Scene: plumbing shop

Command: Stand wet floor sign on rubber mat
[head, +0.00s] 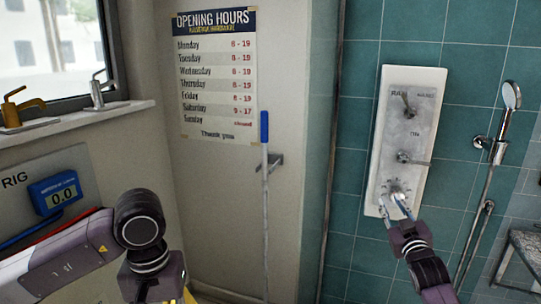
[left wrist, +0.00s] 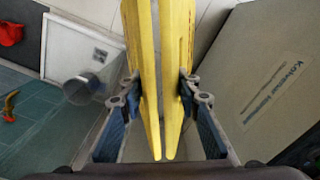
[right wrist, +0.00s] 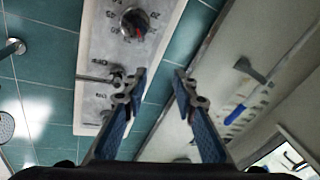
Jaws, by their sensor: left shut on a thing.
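The yellow wet floor sign (left wrist: 158,60) fills the middle of the left wrist view, with its two panels folded close together. My left gripper (left wrist: 159,93) is shut on it, one finger on each side. In the head view only a scrap of yellow shows at the bottom edge, below my left arm; the left fingers are hidden there. My right gripper (head: 397,207) is raised in front of the shower panel. In the right wrist view its fingers (right wrist: 156,83) are apart with nothing between them. I cannot make out the rubber mat in any view.
A white shower panel (head: 410,130) with knobs hangs on the teal tiled wall, beside a hand shower (head: 511,95). A blue-handled pole (head: 264,127) leans by the wall. A blue gauge (head: 56,192) sits at left. A large labelled box (left wrist: 285,75) stands right of the sign.

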